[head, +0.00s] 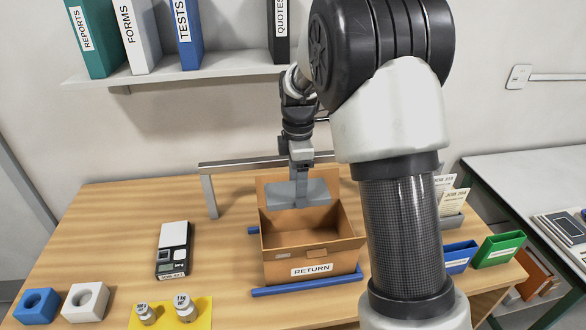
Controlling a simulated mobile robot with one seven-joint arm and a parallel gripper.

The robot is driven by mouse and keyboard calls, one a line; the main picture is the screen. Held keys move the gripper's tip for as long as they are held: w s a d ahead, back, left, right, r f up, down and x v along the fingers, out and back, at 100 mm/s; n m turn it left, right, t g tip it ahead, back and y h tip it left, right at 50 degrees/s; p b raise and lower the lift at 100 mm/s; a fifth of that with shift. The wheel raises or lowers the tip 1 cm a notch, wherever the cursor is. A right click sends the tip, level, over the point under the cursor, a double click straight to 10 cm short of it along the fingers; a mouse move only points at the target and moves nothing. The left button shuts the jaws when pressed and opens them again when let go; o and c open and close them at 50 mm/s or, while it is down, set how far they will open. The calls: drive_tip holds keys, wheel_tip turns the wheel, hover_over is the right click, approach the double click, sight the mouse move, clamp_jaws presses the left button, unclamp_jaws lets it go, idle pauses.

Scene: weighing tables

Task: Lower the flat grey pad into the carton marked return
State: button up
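The open brown carton (311,270) carries a white RETURN label on its front and stands on the wooden table. The flat grey pad (280,194) is at the carton's back part, in front of the raised rear flap and above the carton's floor. My gripper (300,200) points down, with a finger lying over the middle of the pad. It appears shut on the pad. The far finger is hidden behind the pad. I cannot tell whether the pad touches the carton.
Blue bars (307,286) lie along the carton. A scale (173,248), weights on a yellow mat (170,316) and blue and white blocks (86,302) are to the left. Blue and green bins (499,250) stand right. A metal rail (240,164) runs behind the carton.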

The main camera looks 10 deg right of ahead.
drive_tip(key=shift+w+f, duration=0.1)
drive_tip(key=shift+w, duration=0.05)
drive_tip(key=shift+s+f+b, duration=0.2)
drive_tip(key=shift+f+b, duration=0.6)
drive_tip(key=shift+f, duration=0.1)
wheel_tip(320, 180, down, 22)
drive_tip(key=b, duration=1.4)
drive_tip(key=shift+w+r, duration=0.1)
drive_tip(key=shift+f+b, duration=0.25)
drive_tip(key=shift+b, duration=0.1)
drive_tip(key=o, duration=1.1)
drive_tip(key=shift+c, duration=0.2)
drive_tip(key=shift+r, duration=0.1)
